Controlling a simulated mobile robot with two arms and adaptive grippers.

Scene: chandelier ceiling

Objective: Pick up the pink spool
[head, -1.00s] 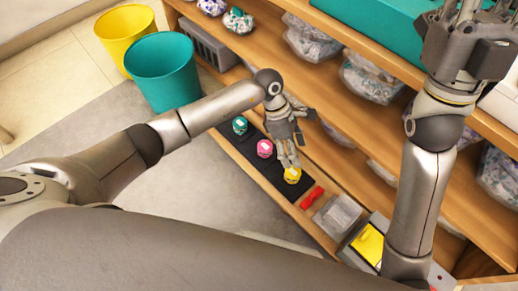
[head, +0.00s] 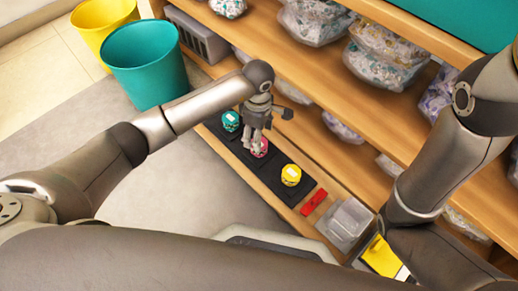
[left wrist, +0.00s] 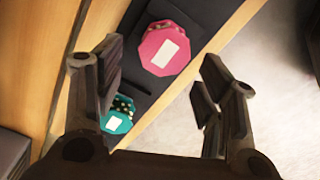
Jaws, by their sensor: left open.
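The pink spool (head: 260,149) sits on a black mat (head: 276,177) on the low shelf, between a teal spool (head: 230,121) and a yellow spool (head: 291,175). My left gripper (head: 251,141) is over the pink spool and partly covers it in the head view. In the left wrist view the pink spool (left wrist: 167,48) lies beyond the open fingers, with a white label on top. The teal spool (left wrist: 118,115) is close to the left finger there. The left gripper (left wrist: 165,90) is open and empty. My right gripper is out of view; only its arm shows.
A red item (head: 314,202) and a clear container (head: 347,222) are on the same shelf, right of the yellow spool. A teal bin (head: 147,71) and a yellow bin (head: 101,28) stand at the left. Bagged goods (head: 385,65) fill the upper shelves.

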